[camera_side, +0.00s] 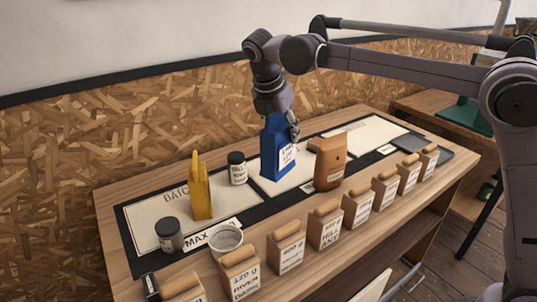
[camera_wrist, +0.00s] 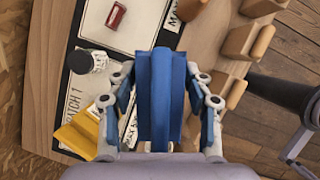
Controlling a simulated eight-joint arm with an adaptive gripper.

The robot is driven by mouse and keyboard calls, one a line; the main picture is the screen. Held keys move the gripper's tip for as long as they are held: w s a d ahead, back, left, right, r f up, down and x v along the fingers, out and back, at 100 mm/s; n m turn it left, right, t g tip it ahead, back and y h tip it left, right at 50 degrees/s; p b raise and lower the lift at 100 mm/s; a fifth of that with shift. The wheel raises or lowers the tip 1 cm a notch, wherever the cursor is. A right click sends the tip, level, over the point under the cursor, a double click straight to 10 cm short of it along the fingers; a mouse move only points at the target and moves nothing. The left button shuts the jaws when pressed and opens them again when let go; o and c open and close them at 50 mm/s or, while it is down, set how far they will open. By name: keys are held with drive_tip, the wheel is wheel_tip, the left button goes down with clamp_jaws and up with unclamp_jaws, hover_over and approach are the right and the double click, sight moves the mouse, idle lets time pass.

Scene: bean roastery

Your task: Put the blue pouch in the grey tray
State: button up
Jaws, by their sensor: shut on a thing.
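The blue pouch (camera_side: 277,157) has a white label and stands upright in my gripper over the middle of the dark-edged board. My gripper (camera_side: 283,117) is above it, pointing down, shut on its top. In the wrist view, the blue pouch (camera_wrist: 160,95) fills the space between the two fingers of my gripper (camera_wrist: 160,108). I cannot tell whether its bottom touches the board. The grey tray (camera_side: 434,147) is a flat dark piece at the right end of the table, apart from the pouch. It does not show in the wrist view.
A brown pouch (camera_side: 328,163) stands just right of the blue one. A dark-lidded jar (camera_side: 237,168) and a yellow pouch (camera_side: 200,190) stand to its left. A grey jar (camera_side: 168,235) and a round cup (camera_side: 226,240) are further left. Several labelled wooden blocks line the front edge.

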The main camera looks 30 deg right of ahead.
drive_tip(key=w+d+r+n+t+y, duration=0.1)
drive_tip(key=d+r+n, duration=0.3)
drive_tip(key=d, duration=0.7)
drive_tip(key=w+d+r+n+t+y, duration=0.15)
drive_tip(key=d+r+n, duration=0.3)
drive_tip(key=d, duration=0.65)
drive_tip(key=s+d+f+m+g+h, duration=0.1)
drive_tip(key=s+d+f+m, duration=0.2)
drive_tip(key=d, duration=0.8)
drive_tip(key=s+d+f+m+g+h, duration=0.1)
drive_tip(key=s+d+m, duration=0.25)
drive_tip(key=d, duration=0.75)
drive_tip(key=s+d+f+m+g, duration=0.25)
drive_tip(key=s+d+m, duration=0.35)
drive_tip(key=s+d, duration=1.25)
drive_tip(key=w+a+f, duration=0.1)
drive_tip(key=w+f, duration=1)
drive_tip(key=shift+w+f+h, duration=0.35)
drive_tip(key=shift+f, duration=0.6)
drive_tip(key=o, duration=1.4)
drive_tip(key=shift+c, duration=0.2)
